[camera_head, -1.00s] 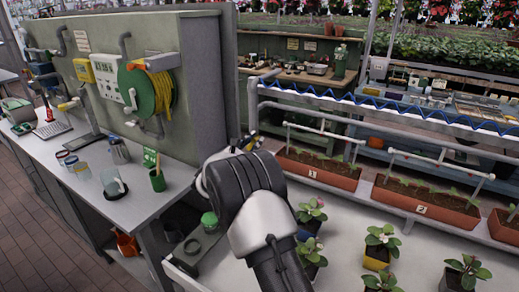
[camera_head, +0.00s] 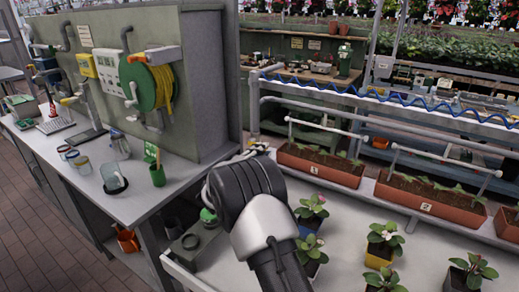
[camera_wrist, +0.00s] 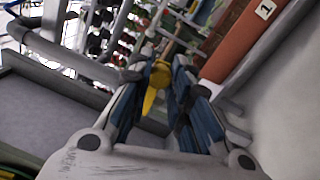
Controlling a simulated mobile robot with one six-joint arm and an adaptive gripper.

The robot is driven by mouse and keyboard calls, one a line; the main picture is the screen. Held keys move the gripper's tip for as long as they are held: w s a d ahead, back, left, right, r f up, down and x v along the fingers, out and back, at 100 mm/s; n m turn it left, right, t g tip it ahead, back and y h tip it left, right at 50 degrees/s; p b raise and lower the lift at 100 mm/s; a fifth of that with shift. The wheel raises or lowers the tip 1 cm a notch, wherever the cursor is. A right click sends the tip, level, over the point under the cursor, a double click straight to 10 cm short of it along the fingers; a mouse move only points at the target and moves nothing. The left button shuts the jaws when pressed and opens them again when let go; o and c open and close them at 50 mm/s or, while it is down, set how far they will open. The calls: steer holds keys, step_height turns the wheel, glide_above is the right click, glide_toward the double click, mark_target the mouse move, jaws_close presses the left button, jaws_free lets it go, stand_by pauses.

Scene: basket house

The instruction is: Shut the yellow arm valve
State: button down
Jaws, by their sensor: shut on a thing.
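The yellow arm valve shows in the wrist view as a narrow yellow lever (camera_wrist: 152,94) between the blue-grey finger pads, beside a pipe. My gripper (camera_wrist: 163,84) is shut on this lever. In the head view my dark, rounded wrist and arm hide the fingers and the lever. The wrist is at the near end of the pipe (camera_head: 330,113), between the wall panel and the planter bench.
A terracotta planter (camera_head: 318,168) labelled 1 lies right of my wrist; it also shows in the wrist view (camera_wrist: 236,45). Potted plants (camera_head: 382,243) stand on the white bench. The panel (camera_head: 205,90) and workbench (camera_head: 128,205) are at left. Floor (camera_head: 35,235) is clear at lower left.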

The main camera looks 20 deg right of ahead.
steer(key=shift+f+m, duration=0.4)
steer(key=shift+m, duration=0.3)
steer(key=shift+f, duration=0.1)
steer(key=c, duration=1.4)
jaws_free()
steer(key=shift+c, duration=0.2)
steer(key=v, duration=1.2)
